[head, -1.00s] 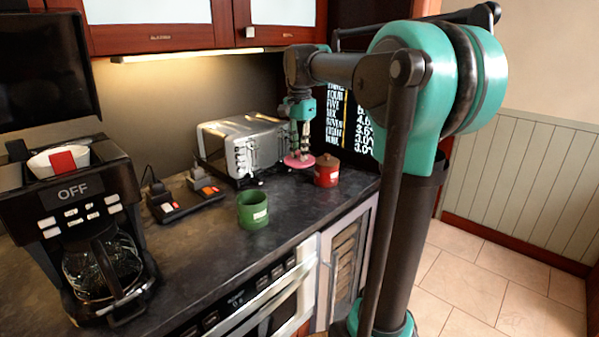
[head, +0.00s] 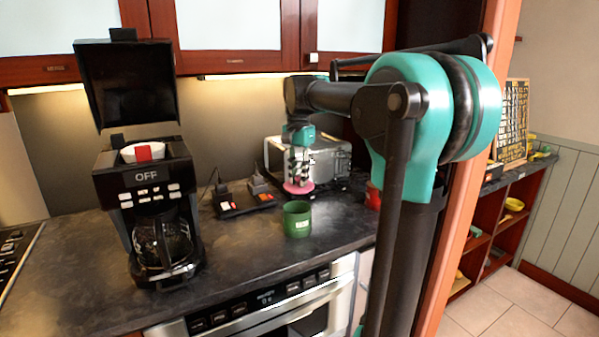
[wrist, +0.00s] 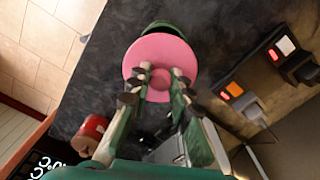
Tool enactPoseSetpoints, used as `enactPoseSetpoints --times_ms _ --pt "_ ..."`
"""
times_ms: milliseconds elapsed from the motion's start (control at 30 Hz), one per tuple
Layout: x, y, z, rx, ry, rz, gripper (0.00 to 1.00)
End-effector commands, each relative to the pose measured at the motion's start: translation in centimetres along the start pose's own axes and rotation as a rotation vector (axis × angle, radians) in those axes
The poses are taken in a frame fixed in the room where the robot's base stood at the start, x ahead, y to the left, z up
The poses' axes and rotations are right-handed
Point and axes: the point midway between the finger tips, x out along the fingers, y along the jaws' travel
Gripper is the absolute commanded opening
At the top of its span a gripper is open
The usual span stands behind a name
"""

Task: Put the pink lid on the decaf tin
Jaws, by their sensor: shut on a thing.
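The pink lid (head: 291,189) is a flat round disc held in my gripper (head: 299,179). In the wrist view the lid (wrist: 134,62) faces the camera, and my gripper (wrist: 160,78) is shut on its centre knob. A green open-topped tin (head: 297,222) with a small pale label stands upright on the counter; the label is too small to read. In the head view the lid is above and slightly behind the tin's rim, apart from it. In the wrist view the lid covers most of the green tin (wrist: 165,26), and only one edge shows.
A red tin (head: 373,197) stands to the right, partly hidden by my arm; it also shows in the wrist view (wrist: 92,133). A toaster (head: 330,157) is behind the lid. Power sockets (head: 245,200) and a coffee maker (head: 150,215) stand left. The dark counter (head: 255,255) is clear in front.

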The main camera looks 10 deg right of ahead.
Motion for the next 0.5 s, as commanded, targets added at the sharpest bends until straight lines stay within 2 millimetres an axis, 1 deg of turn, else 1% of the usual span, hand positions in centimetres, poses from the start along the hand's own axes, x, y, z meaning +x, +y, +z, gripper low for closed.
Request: enactPoseSetpoints --times_ms 367,500 --pt "0.12 0.0 0.02 -0.004 0.0 0.0 0.0" --pt "0.5 -0.01 0.01 -0.004 0.0 0.0 0.0"
